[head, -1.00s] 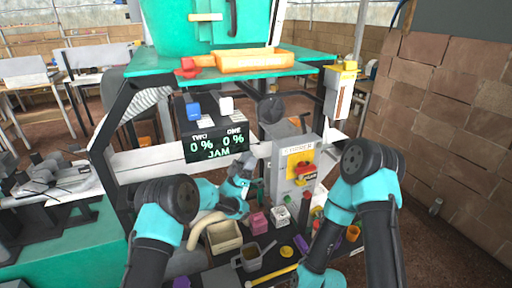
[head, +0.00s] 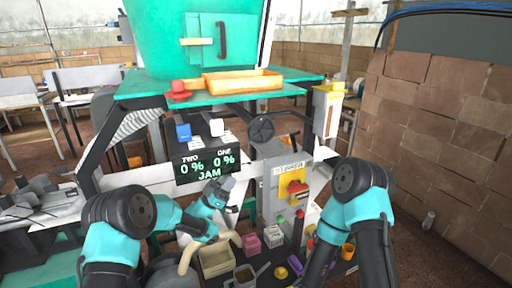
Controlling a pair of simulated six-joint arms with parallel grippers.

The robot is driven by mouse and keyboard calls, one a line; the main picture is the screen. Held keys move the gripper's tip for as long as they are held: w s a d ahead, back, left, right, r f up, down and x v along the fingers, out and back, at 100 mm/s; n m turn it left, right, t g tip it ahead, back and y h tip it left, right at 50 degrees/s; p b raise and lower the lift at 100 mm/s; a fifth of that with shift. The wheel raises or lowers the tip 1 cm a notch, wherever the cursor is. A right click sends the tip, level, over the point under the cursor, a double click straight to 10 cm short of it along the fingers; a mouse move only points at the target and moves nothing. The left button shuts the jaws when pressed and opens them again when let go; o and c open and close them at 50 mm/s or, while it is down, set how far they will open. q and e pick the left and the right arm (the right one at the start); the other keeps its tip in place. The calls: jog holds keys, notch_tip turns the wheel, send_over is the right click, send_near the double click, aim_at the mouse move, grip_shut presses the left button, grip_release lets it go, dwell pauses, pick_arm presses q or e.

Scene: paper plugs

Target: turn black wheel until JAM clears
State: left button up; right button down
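The black wheel (head: 262,127) is mounted on the machine, right of the display. The dark display (head: 206,163) reads TWO 0 %, ONE 0 % and JAM in green. My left gripper (head: 227,183) is in front of the machine, just below the display and lower left of the wheel, apart from the wheel. Its fingers are too small to tell whether they are open or shut. My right arm comes in at the right and runs down to the bottom edge; its gripper does not show.
A grey box with a red knob (head: 296,187) on yellow stands right of the wheel's lower side. An orange tray (head: 242,80) rests on the green shelf above. A beige bin (head: 215,261), a pink block (head: 252,244) and several small items crowd the lower surface.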

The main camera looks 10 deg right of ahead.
aim_at(256, 143)
pick_arm(q)
jog(key=shift+s+a+r, duration=0.15)
jog(key=shift+a, duration=0.15)
jog(key=shift+d+r, duration=0.1)
jog(key=x, duration=1.7)
jog(key=shift+d, duration=0.2)
jog(key=shift+c, duration=0.4)
